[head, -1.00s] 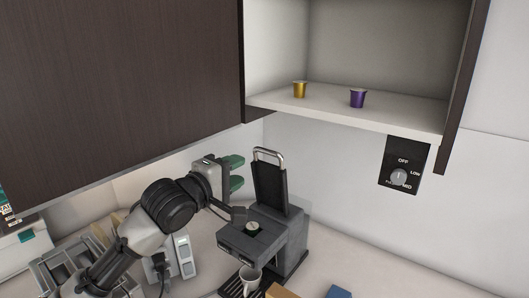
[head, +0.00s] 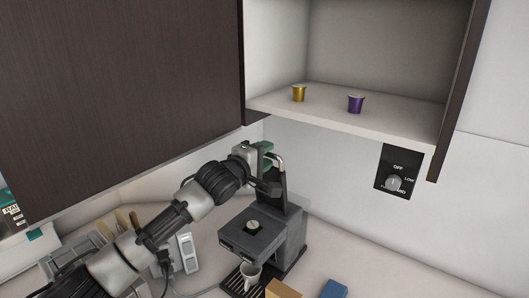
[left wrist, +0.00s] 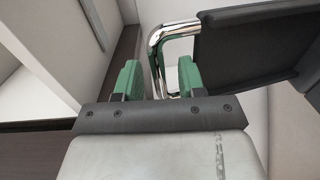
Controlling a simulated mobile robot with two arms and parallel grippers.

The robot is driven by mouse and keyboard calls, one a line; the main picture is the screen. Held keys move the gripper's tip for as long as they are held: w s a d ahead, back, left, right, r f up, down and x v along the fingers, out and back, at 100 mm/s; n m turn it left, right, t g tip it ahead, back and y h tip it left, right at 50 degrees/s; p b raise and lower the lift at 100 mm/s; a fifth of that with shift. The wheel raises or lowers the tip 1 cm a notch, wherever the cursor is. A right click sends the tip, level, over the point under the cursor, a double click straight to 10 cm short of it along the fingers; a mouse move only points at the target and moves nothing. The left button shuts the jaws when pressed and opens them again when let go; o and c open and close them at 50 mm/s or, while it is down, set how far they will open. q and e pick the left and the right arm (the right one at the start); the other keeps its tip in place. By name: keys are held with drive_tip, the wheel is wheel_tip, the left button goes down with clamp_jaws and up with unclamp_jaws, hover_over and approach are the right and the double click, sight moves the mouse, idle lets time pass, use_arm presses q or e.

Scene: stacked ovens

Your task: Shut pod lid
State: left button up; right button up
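The coffee machine (head: 262,235) stands on the counter with its dark pod lid (head: 281,190) raised upright. The lid's chrome handle loop (head: 281,161) is at its top, and the lid panel (left wrist: 250,45) also shows in the left wrist view. A small pale round thing (head: 253,226) sits in the machine's top opening. My left gripper (head: 266,156) is at the lid's upper left, beside the handle, with its green fingers apart. In the left wrist view the handle's side bar (left wrist: 158,60) appears in the gap between the fingers; contact cannot be told. My right gripper is out of view.
A white cup (head: 251,273) stands on the machine's drip tray. The open cabinet shelf (head: 340,112) above holds a gold pod (head: 299,93) and a purple pod (head: 356,104). A knob panel (head: 396,174) is on the wall. A blue block (head: 334,290) lies on the counter.

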use_arm(q)
clamp_jaws()
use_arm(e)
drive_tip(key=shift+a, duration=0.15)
